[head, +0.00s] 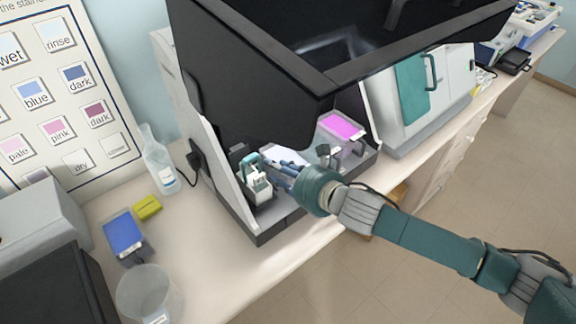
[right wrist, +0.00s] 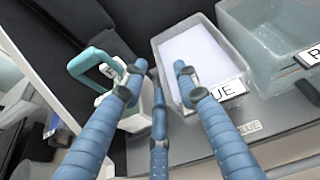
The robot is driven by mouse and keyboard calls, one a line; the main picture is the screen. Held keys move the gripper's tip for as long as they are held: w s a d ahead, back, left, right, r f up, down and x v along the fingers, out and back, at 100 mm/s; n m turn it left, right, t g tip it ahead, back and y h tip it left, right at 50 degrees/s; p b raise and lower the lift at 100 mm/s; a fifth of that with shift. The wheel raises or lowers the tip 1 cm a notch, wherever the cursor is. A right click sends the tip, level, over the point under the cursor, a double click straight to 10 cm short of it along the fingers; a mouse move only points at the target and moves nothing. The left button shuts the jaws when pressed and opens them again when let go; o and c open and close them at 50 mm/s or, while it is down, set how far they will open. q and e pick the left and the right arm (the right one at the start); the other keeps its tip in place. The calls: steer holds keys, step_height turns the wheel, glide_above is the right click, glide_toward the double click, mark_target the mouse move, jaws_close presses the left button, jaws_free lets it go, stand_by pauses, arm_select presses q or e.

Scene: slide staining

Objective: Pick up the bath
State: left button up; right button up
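In the right wrist view a clear bath (right wrist: 192,45) with pale contents stands on the dark ledge. Its white label is partly covered and shows "UE". In the head view a pale bath (head: 284,154) shows behind my right gripper (head: 288,168), partly hidden. The right gripper's blue fingers (right wrist: 160,72) are spread, with nothing seen between them. One fingertip lies over the bath's near left side, another beside a white rack (right wrist: 137,112) with a teal handle. I cannot tell whether they touch. The rack (head: 258,183) stands left of the gripper in the head view. My left gripper is out of view.
A second clear bath (right wrist: 270,35) stands right of the first. A magenta-filled bath (head: 341,126) sits further along under the black hood (head: 260,85). On the bench are a blue bath (head: 123,233), yellow block (head: 147,207), bottle (head: 160,165) and beaker (head: 150,290).

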steer(key=shift+w+a+f, duration=0.2)
steer(key=shift+w, duration=0.05)
steer(key=shift+s, duration=0.1)
jaws_close()
steer(key=shift+r, duration=0.2)
